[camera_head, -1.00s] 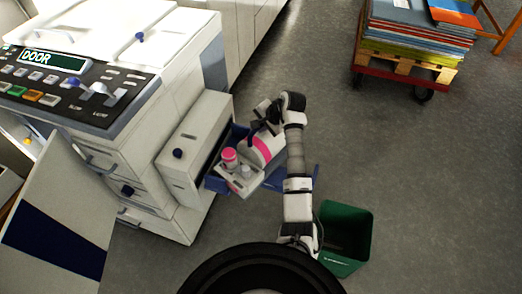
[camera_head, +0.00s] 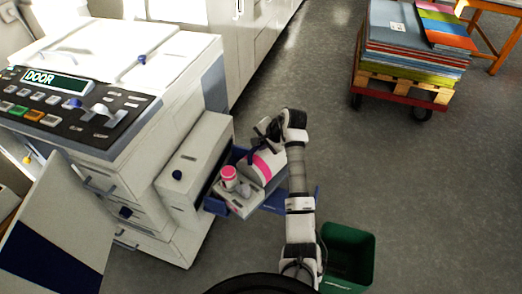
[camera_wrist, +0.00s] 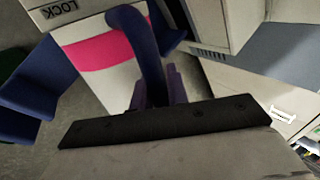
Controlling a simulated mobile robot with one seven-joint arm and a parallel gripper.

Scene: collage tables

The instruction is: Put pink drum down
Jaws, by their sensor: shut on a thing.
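The pink drum (camera_head: 267,166) is a white cylinder with a bright pink band. It sits low beside the big white machine, at the blue and grey open unit on its side. In the wrist view the drum (camera_wrist: 93,54) shows its pink band, a "LOCK" mark and a dark blue handle. My gripper (camera_head: 261,143) is at the drum's upper end and is shut on its handle. The wrist view shows the gripper (camera_wrist: 160,90) at that handle. I cannot tell whether the drum's underside rests on anything.
A small pink-capped container (camera_head: 228,178) stands on a grey tray part (camera_head: 243,204) left of the drum. The white machine (camera_head: 150,150) stands at left. A green bin (camera_head: 347,258) is at lower right. A loaded pallet cart (camera_head: 410,90) is further back. Grey floor at right is clear.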

